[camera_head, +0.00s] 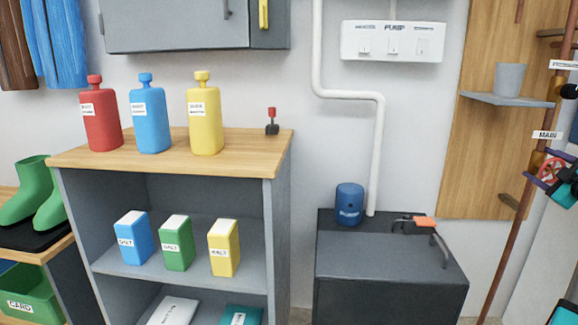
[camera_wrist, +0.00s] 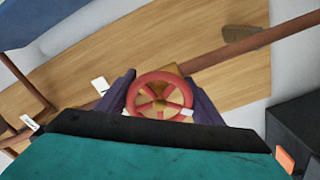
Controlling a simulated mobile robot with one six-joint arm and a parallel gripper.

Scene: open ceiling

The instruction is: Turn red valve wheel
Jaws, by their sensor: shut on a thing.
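The red valve wheel (camera_wrist: 143,84) is a round spoked wheel on the brown pipe, in the middle of the wrist view. It also shows small at the right edge of the head view (camera_head: 550,167). My gripper (camera_wrist: 159,82) has its two purple fingers on opposite sides of the wheel, shut on its rim. In the head view my gripper (camera_head: 551,173) is at the wheel, partly cut off by the frame edge. The teal and black gripper body hides the lower part of the wrist view.
The brown pipe (camera_wrist: 228,53) runs past a wooden wall panel (camera_wrist: 100,55). A white MAIN label (camera_head: 547,135) is above the wheel. A grey shelf (camera_head: 508,100) with a cup is left of the pipe. A dark box (camera_head: 390,265) stands below, further left.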

